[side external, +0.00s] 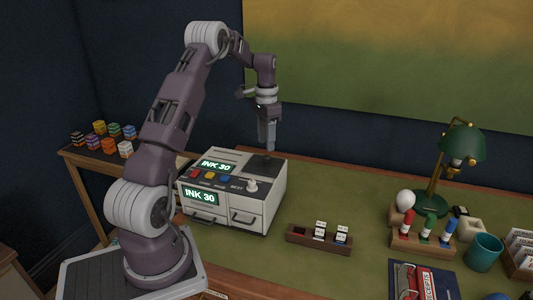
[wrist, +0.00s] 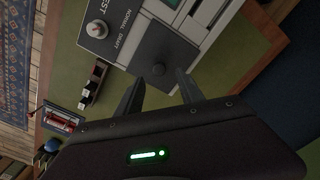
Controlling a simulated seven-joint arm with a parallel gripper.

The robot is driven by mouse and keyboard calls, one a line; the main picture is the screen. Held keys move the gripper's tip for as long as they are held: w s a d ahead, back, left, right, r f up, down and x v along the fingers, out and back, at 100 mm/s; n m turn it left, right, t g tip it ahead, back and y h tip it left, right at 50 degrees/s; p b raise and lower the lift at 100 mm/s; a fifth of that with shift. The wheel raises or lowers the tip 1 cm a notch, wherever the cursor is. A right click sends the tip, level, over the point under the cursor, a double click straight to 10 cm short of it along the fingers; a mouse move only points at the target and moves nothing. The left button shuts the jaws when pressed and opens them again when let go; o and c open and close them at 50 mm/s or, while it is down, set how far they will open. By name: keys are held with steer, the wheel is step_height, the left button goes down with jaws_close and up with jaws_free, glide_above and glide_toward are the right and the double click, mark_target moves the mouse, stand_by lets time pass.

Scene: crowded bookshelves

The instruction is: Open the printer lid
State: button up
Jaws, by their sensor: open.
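The printer (side external: 235,188) is a pale grey box on the green desk top, with "INK 30" displays, coloured buttons and a white knob on top. Whether the fingers touch the knob I cannot tell.
A wooden holder with small white blocks (side external: 320,236) stands right of the printer. Further right are a green lamp (side external: 462,142), a marker rack (side external: 420,240) and a teal cup (side external: 484,252).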

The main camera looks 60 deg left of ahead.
mark_target(266, 156)
step_height(266, 156, down, 5)
steer(key=shift+f, duration=0.1)
steer(key=shift+c, duration=0.5)
jaws_close()
stand_by(0.9)
